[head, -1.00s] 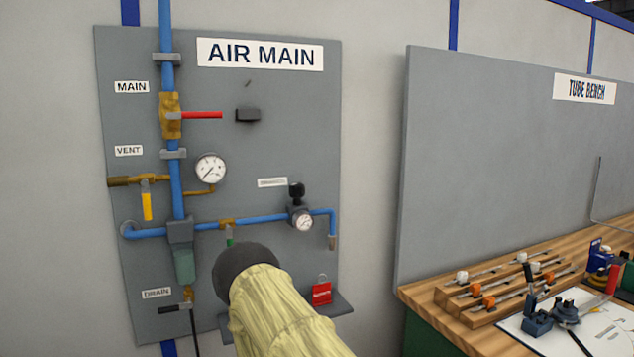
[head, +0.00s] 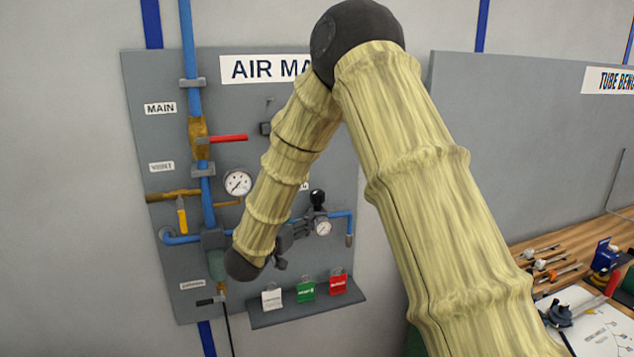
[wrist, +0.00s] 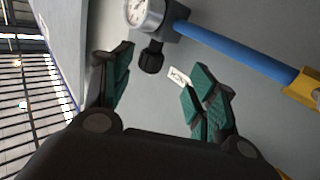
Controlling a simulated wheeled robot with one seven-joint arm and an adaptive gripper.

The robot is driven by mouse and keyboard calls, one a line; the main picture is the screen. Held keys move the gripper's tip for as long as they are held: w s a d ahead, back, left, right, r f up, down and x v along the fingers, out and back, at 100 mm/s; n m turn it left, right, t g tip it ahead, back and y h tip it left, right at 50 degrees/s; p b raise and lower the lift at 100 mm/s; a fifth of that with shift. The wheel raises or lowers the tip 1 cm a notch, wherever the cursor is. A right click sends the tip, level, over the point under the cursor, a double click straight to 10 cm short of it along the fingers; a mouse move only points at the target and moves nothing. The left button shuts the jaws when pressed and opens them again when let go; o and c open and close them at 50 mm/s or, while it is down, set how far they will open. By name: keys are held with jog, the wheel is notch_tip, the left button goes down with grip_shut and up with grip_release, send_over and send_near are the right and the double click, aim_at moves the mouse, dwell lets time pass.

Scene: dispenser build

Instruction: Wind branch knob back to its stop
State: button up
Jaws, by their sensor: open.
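The black branch knob (head: 317,197) sits on top of the regulator on the blue branch pipe, with a round white gauge (head: 323,228) below it. In the wrist view the knob (wrist: 151,60) hangs from the regulator body, between and just beyond my spread fingertips. My gripper (wrist: 158,76) is open and empty, its green pads on either side of the knob's line and apart from it. In the head view my gripper (head: 288,240) is just left of the regulator, partly hidden by my arm. The knob's label is mostly covered by my arm.
The red main handle (head: 229,138), a second gauge (head: 238,183) and the yellow vent handle (head: 182,218) are on the panel left of my arm. A shelf (head: 260,320) below holds white, green and red tags. The tube bench (head: 527,250) is at right.

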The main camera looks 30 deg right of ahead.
aim_at(314, 195)
jog(key=shift+m+g+h, duration=0.3)
jog(key=shift+m+g, duration=0.1)
jog(key=w+d+r+p, duration=0.1)
jog(key=d, duration=0.2)
jog(key=w+d+r+p, duration=0.1)
jog(key=w+d+p, duration=0.1)
jog(key=w+d+r+p, duration=0.1)
jog(key=d+p, duration=0.1)
jog(key=d, duration=0.1)
jog(key=shift+w+d+r, duration=0.15)
jog(key=shift+d, duration=0.2)
jog(key=shift+p+x, duration=0.4)
jog(key=shift+x, duration=0.45)
jog(key=c, duration=1)
